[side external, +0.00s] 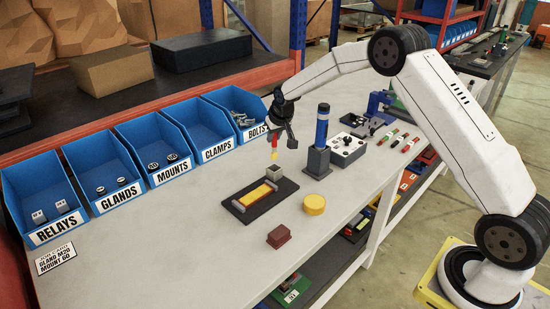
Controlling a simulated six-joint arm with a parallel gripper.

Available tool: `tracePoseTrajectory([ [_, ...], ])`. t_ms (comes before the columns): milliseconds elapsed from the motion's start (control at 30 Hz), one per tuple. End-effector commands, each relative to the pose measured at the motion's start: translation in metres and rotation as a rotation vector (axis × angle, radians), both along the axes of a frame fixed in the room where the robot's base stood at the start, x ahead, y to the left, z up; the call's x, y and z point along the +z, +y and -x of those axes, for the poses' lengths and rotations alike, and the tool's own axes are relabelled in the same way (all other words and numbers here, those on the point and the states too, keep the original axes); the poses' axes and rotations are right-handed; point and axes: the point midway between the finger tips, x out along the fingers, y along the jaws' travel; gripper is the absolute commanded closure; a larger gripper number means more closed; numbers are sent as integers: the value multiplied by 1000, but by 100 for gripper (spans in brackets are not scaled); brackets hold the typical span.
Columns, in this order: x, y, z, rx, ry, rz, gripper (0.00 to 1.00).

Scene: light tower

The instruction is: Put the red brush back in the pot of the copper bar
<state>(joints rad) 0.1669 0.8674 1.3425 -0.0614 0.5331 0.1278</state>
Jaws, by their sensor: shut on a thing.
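My gripper (279,134) is shut on the red brush (275,143). The brush hangs close to upright, with its yellow end down. Its lower end is above and slightly left of a small grey pot (284,174), apart from it in the picture. The pot stands at the far right end of a dark tray (238,213) with a yellow-orange bar (257,195) in it. I take this to be the copper bar. The inside of the pot is too small to make out.
A blue cylinder in a dark stand (318,161) rises close right of the pot. A yellow disc (314,204) and a dark red block (278,236) lie nearer. Labelled blue bins (203,127) line the back.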

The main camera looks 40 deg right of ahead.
Motion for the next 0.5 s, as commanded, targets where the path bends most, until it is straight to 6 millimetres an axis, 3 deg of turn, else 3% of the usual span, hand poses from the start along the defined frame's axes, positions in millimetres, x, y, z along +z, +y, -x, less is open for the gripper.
tracePoseTrajectory([
  [500, -30, 0, 0, 0, 2, 0, 100],
])
